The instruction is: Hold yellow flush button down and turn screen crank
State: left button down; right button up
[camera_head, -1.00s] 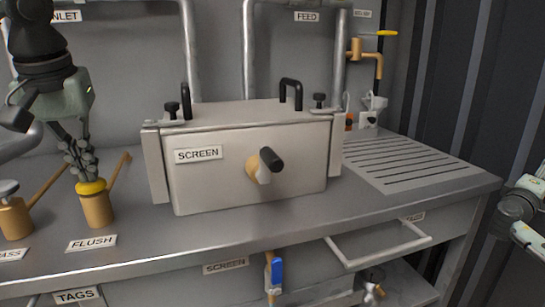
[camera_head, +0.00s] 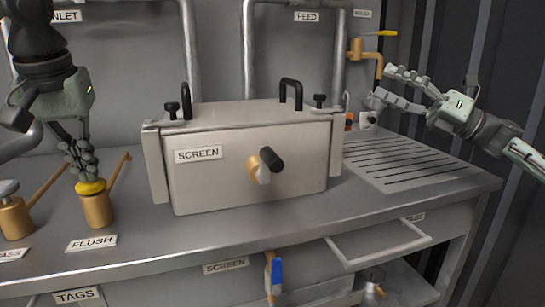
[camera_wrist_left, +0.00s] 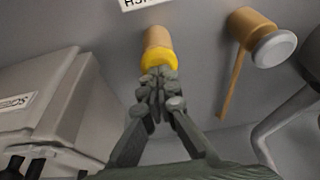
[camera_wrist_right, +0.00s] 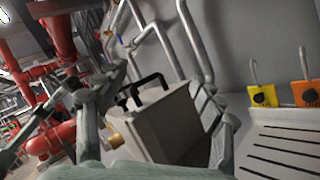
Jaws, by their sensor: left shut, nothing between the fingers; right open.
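The yellow flush button (camera_head: 90,187) tops a brass post behind the FLUSH label on the bench; it also shows in the left wrist view (camera_wrist_left: 158,60). My left gripper (camera_head: 84,172) is shut and empty, pointing down with its fingertips at the button's top. How far the button is pressed I cannot tell. The screen crank (camera_head: 265,165), a brass arm with a black knob, is on the front of the grey SCREEN box (camera_head: 225,186). My right gripper (camera_head: 390,88) is open and empty, in the air right of the box, above the slotted drainboard, its fingers pointing left.
A similar brass post with a silver cap (camera_head: 10,190) stands left of the flush post. Black handles (camera_head: 290,88) and clamp knobs rise from the box top. A blue-handled valve (camera_head: 277,272) hangs below the bench edge.

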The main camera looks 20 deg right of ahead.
jog(key=s+a+r+n+g+y, duration=0.2)
jog(key=s+a+n+g+y, duration=0.35)
jog(key=s+n+g, duration=0.35)
jog(key=n+g+h, duration=0.3)
jog(key=n+g, duration=0.3)
jog(key=n, duration=0.2)
send_near(272, 152)
jog(key=a, duration=1)
jog(key=shift+f, duration=0.3)
jog(key=shift+c, duration=0.5)
